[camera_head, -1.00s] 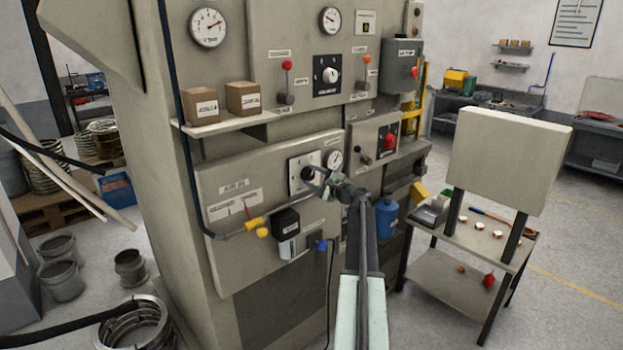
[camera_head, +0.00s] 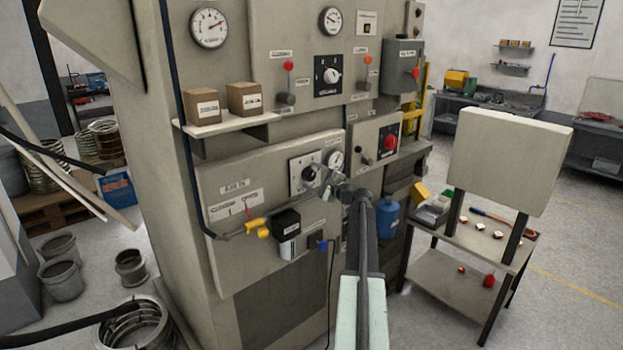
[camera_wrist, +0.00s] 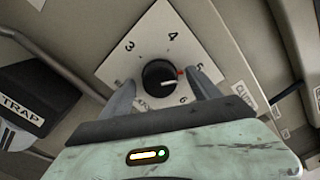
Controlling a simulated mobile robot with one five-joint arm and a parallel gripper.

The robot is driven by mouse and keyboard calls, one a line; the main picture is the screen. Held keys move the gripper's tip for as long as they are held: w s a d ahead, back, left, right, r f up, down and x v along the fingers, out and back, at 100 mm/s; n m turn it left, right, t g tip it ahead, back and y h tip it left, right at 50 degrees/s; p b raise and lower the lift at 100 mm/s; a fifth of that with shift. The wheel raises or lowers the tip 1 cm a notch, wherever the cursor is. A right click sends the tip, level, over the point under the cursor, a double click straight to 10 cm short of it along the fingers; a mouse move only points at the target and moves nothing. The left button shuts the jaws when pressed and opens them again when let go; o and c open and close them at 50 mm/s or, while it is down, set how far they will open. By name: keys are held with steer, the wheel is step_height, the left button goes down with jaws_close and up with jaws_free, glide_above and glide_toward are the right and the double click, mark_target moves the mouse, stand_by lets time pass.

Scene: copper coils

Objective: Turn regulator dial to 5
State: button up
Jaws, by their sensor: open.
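The regulator dial is a round black knob (camera_wrist: 158,78) on a white plate (camera_wrist: 137,37) marked with numbers including 3, 4, 5 and 6. In the wrist view its red-and-white pointer faces right, roughly at the 5. My gripper (camera_wrist: 161,80) is open, with one finger on each side of the knob and a visible gap to it. In the head view my gripper (camera_head: 319,181) is in front of the white plate (camera_head: 297,180) on the lower panel and partly hides the knob.
A black TRAP box (camera_wrist: 38,100) is left of the dial; it also shows in the head view (camera_head: 286,222). A yellow valve handle (camera_head: 258,227) is below left. A small gauge (camera_head: 335,160) is right of the dial, and a shelf with two boxes (camera_head: 222,125) is above.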

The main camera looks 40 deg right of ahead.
steer(key=s, duration=0.7)
steer(key=shift+s+a, duration=0.25)
steer(key=shift+s, duration=0.1)
